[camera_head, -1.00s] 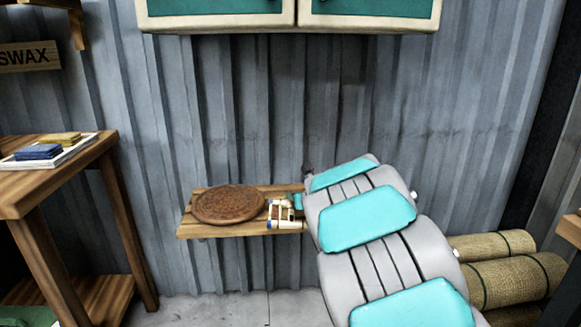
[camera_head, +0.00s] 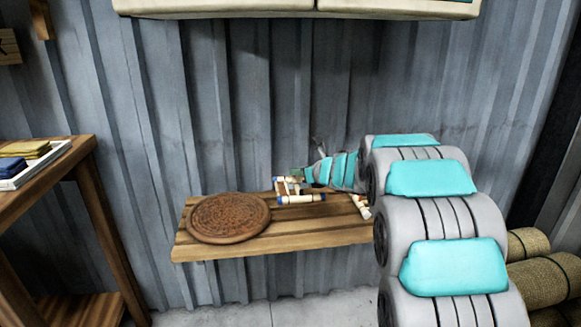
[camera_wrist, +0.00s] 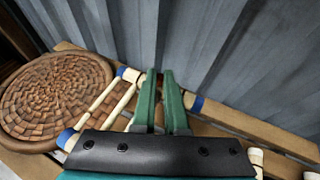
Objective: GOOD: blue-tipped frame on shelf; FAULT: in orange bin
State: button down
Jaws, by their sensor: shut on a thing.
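My gripper (camera_wrist: 160,75) has green fingers and is shut on the blue-tipped frame (camera_wrist: 101,97), a small pale ladder-like piece with blue ends. The frame also shows in the head view (camera_head: 301,199), just right of the round woven mat. It is over the wooden shelf (camera_head: 290,240); I cannot tell whether it touches the boards. My gripper's dark housing hides part of the frame in the wrist view. No orange bin is in view.
The round brown woven mat (camera_head: 229,217) covers the shelf's left end. Another pale piece (camera_head: 360,206) lies on the shelf to the right, partly behind my arm. A corrugated metal wall (camera_head: 270,100) stands behind. A wooden table (camera_head: 75,160) is at left, and rolled mats (camera_head: 540,265) are at right.

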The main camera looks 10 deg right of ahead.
aim_at(298, 184)
jog(key=shift+f, duration=0.1)
jog(key=shift+f+b, duration=1.4)
jog(key=shift+f, duration=0.7)
notch_tip(298, 184, down, 3)
jog(key=b, duration=0.3)
jog(key=shift+r+b, duration=0.2)
jog(key=shift+b, duration=0.1)
jog(key=shift+s+b, duration=0.1)
jog(key=shift+b, duration=0.2)
jog(key=shift+f, duration=0.15)
jog(key=c, duration=0.9)
grip_release()
jog(key=shift+o, duration=0.2)
jog(key=shift+r+p, duration=3.05)
jog(key=shift+r, duration=1.5)
